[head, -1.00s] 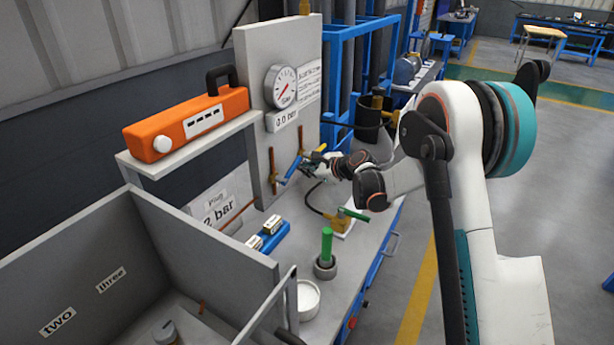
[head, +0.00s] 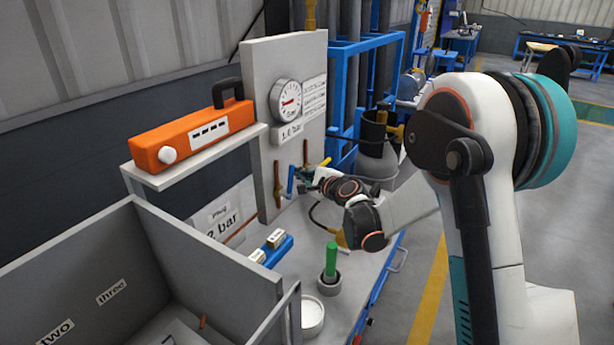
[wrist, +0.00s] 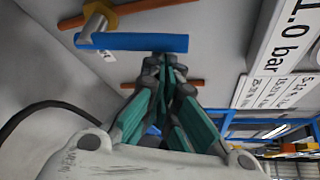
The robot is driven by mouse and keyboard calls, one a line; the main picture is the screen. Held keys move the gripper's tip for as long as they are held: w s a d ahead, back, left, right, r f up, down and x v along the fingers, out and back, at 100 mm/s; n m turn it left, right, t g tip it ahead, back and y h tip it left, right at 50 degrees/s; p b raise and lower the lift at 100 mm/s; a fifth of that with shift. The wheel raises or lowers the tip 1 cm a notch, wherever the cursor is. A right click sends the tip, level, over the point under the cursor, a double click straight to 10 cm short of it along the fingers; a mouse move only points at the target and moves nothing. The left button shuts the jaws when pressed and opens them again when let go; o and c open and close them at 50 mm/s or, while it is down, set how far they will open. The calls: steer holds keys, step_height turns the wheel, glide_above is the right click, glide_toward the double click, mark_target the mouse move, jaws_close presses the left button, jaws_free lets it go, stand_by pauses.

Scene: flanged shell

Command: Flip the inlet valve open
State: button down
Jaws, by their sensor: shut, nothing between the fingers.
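The blue valve lever (head: 291,181) stands upright on the grey panel (head: 262,120), in line with the copper pipe (head: 277,185). In the wrist view the lever (wrist: 130,42) lies parallel to the copper pipe (wrist: 150,12) behind it; a label beside it is mostly covered. My gripper (head: 305,174) is beside the lever. In the wrist view my gripper's (wrist: 168,64) fingers are shut and empty, with their tips right by the lever's edge; I cannot tell whether they touch. The display (head: 291,132) under the round gauge (head: 287,99) reads about 1.0 bar.
A yellow lever (head: 322,164) is just right of my gripper. An orange case (head: 192,136) sits on a shelf left of the panel. A green-handled part (head: 331,260), white bowl (head: 311,315) and blue block (head: 275,251) stand on the bench. A grey bin (head: 215,258) is at front left.

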steer(key=shift+s+a+r, duration=0.3)
steer(key=shift+s+a, duration=0.15)
steer(key=shift+s, duration=0.2)
steer(key=shift+s, duration=0.1)
stand_by(0.4)
